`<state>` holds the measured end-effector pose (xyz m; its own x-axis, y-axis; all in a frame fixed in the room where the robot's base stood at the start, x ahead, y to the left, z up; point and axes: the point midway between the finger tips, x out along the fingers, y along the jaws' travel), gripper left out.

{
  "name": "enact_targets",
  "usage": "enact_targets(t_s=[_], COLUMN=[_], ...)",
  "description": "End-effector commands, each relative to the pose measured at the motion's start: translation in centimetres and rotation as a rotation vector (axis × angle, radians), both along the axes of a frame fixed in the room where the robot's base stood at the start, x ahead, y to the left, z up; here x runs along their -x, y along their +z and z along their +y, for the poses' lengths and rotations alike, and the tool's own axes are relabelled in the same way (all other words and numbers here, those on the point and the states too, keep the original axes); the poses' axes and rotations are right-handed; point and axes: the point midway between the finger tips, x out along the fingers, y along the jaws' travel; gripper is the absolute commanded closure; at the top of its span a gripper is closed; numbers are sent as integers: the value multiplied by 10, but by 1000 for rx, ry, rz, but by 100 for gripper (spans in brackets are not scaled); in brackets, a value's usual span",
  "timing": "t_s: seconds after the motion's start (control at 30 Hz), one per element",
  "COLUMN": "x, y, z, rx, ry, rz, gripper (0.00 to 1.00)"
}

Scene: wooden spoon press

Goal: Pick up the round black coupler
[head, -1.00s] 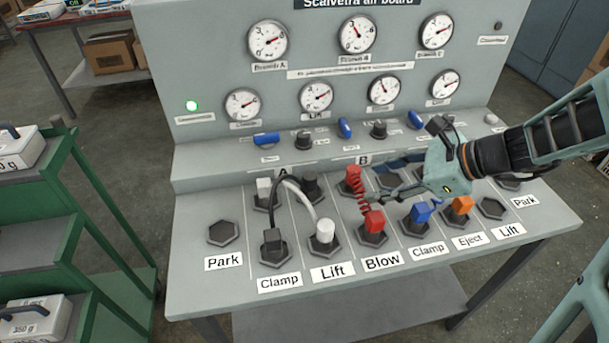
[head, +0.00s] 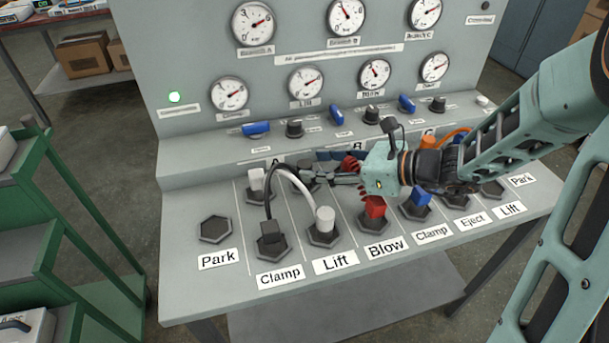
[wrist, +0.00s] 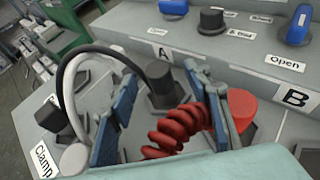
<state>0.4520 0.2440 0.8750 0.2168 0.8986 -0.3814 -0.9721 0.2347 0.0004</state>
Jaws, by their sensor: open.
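The round black coupler (wrist: 162,84) stands upright in its socket in section A, behind the white Lift coupler (head: 325,219). My gripper (head: 312,173) is over the back row and is open, its blue fingers (wrist: 160,78) on either side of the black coupler in the wrist view. I cannot tell whether either finger touches it. In the head view the fingers largely hide the black coupler. A red coiled hose (wrist: 176,129) crosses between the fingers, nearer the wrist than the coupler.
A square black coupler (head: 270,239) stands at Clamp, with black and white hoses arching beside the left finger. A red round coupler (wrist: 242,108) is close outside the right finger. The empty Park socket (head: 215,229) is at left. The valve ledge (head: 224,149) rises behind.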

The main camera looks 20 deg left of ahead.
Motion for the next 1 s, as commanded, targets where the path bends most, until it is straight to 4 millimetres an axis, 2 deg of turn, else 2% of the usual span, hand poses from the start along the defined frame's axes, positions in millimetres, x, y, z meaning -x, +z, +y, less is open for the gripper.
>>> enact_targets(t_s=[0.1, 0.23, 0.53, 0.93, 1.0], x=[-1, -5, -6, -6, -6], y=[-12, -16, -17, -17, -16], z=[19, 33, 38, 37, 37], rx=[0, 0, 1, 1, 1], ry=[5, 4, 1, 1, 1], rz=[1, -1, 0, 0, 0], gripper=[55, 55, 55, 98, 100])
